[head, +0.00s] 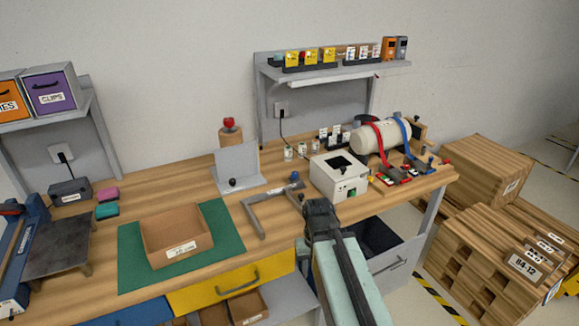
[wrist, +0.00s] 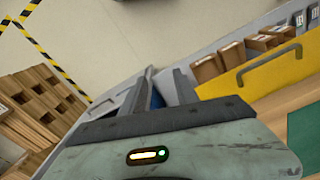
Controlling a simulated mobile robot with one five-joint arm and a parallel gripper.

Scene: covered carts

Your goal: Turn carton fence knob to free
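An open brown carton (head: 176,236) with a white label sits on a green mat (head: 226,238) on the wooden bench. A grey angled fence (head: 262,217) lies on the bench to its right, with a dark blue-grey knob (head: 295,178) at its far end. Behind the carton, a grey upright plate (head: 237,160) has a black knob (head: 232,183) at its foot. I cannot tell which knob is the carton fence knob. My gripper (head: 318,208) is at the bench's front edge, right of the angled fence and apart from both knobs.
A white box (head: 338,176) and a cream tank (head: 378,142) with red and blue straps stand right of the fence. An open grey drawer (head: 394,262) juts out below the bench, beside a yellow drawer front (head: 230,284). Wooden crates (head: 480,235) stand at the right.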

